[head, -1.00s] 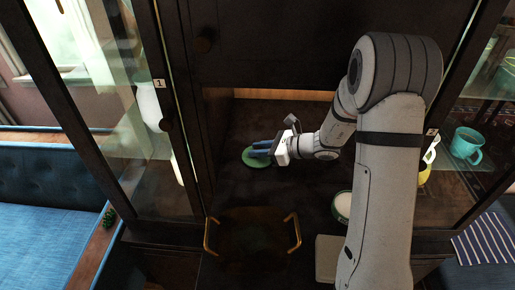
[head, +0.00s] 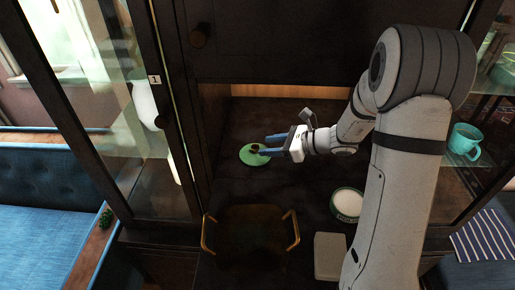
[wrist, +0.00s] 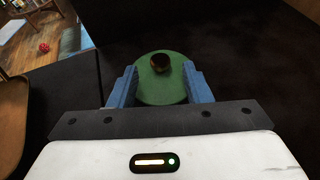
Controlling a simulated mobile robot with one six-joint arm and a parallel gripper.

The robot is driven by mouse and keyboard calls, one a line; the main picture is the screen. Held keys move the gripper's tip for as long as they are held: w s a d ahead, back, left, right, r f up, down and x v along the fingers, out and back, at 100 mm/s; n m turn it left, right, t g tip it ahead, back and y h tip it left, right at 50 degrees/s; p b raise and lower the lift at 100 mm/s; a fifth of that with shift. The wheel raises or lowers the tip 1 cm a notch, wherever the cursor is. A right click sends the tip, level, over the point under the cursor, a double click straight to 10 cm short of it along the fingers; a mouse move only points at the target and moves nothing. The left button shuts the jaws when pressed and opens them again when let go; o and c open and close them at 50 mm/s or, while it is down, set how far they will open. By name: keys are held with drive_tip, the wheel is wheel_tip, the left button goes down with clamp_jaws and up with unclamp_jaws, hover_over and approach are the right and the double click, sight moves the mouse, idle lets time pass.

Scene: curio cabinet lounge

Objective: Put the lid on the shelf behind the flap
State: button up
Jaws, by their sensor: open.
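The lid (head: 247,158) is a flat green disc with a dark round knob. The raised dark flap panel (head: 290,45) is above the compartment opening.
A dark tray with brass handles (head: 250,235) stands in front. A white-filled green bowl (head: 347,204) and a pale box (head: 329,255) are right of it. Glass doors flank the compartment, the left one labelled 1 (head: 154,79). A teal mug (head: 465,141) stands behind the right glass.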

drive_tip(key=b+v, duration=0.1)
drive_tip(key=v, duration=0.6)
drive_tip(key=s+a+r+n+g+h, duration=0.1)
drive_tip(key=s+r+n+g+h, duration=0.15)
drive_tip(key=s+n, duration=0.45)
drive_tip(key=s+r+n+g+h, duration=0.1)
drive_tip(key=s+n+h, duration=0.35)
drive_tip(key=s, duration=0.35)
drive_tip(key=s+d+r+n+t+h, duration=0.2)
drive_tip(key=s+d+n+h, duration=0.3)
drive_tip(key=s+n, duration=0.3)
drive_tip(key=shift+s+d+r+n+t+h, duration=0.2)
drive_tip(key=shift+d+r+n+t+h, duration=0.35)
drive_tip(key=shift+n, duration=0.7)
drive_tip(key=shift+d+f, duration=0.15)
drive_tip(key=shift+f+g+b, duration=0.3)
drive_tip(key=shift+f+b, duration=0.3)
drive_tip(key=shift+f, duration=0.15)
drive_tip(key=shift+w, duration=0.1)
drive_tip(key=shift+c, duration=0.2)
